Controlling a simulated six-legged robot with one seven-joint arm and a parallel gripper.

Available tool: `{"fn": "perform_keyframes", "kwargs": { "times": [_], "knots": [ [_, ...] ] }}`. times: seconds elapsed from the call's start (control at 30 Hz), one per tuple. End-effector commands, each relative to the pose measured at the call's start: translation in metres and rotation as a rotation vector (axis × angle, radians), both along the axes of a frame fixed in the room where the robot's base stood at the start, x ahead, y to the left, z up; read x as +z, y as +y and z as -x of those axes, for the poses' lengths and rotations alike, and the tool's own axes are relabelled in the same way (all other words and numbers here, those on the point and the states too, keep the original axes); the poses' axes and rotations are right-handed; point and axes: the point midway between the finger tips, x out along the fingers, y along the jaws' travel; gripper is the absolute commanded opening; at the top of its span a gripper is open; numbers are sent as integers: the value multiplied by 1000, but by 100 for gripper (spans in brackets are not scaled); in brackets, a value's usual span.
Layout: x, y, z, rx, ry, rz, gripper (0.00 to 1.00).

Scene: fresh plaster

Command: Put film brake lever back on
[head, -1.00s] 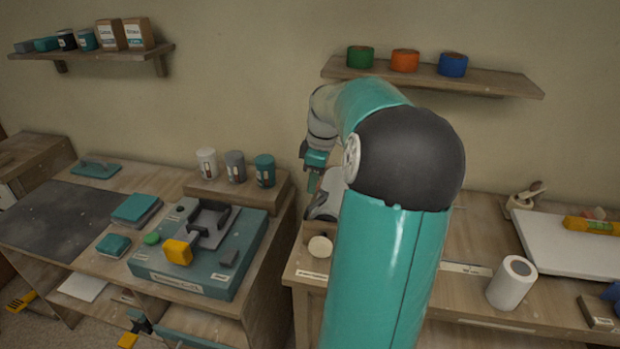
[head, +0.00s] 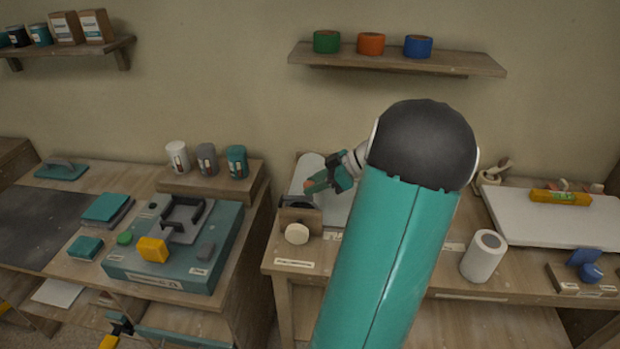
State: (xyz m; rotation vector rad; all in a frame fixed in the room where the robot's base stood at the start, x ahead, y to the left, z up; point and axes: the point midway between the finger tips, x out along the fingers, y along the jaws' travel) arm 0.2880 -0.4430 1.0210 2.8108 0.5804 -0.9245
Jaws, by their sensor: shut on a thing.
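My gripper (head: 326,184) is shut, with its tip pointing left and slightly down above the film holder. A small teal piece with a reddish end (head: 311,186) shows at the fingertips and seems to be the film brake lever. Its full shape is too small to tell. The film holder (head: 299,214) is a wooden block with a dark curved part on top and a round cream knob (head: 297,234) in front. A pale film roll or sheet (head: 306,172) lies behind it. I cannot tell whether the held piece touches the holder.
My teal forearm hides the bench's middle. To the right stand a white roll (head: 484,256), a wooden block with a blue part (head: 585,270) and a white board (head: 550,220). A teal machine (head: 170,250) sits on the left bench, across a gap. A shelf with tapes (head: 400,59) hangs above.

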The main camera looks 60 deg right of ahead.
Motion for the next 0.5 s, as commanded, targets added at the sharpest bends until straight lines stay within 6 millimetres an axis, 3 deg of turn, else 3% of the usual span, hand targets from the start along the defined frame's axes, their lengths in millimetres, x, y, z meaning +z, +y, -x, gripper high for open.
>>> {"fn": "perform_keyframes", "kwargs": {
  "times": [0.5],
  "knots": [
    [-13,-4,8,-4,13,5,0]
  ]
}}
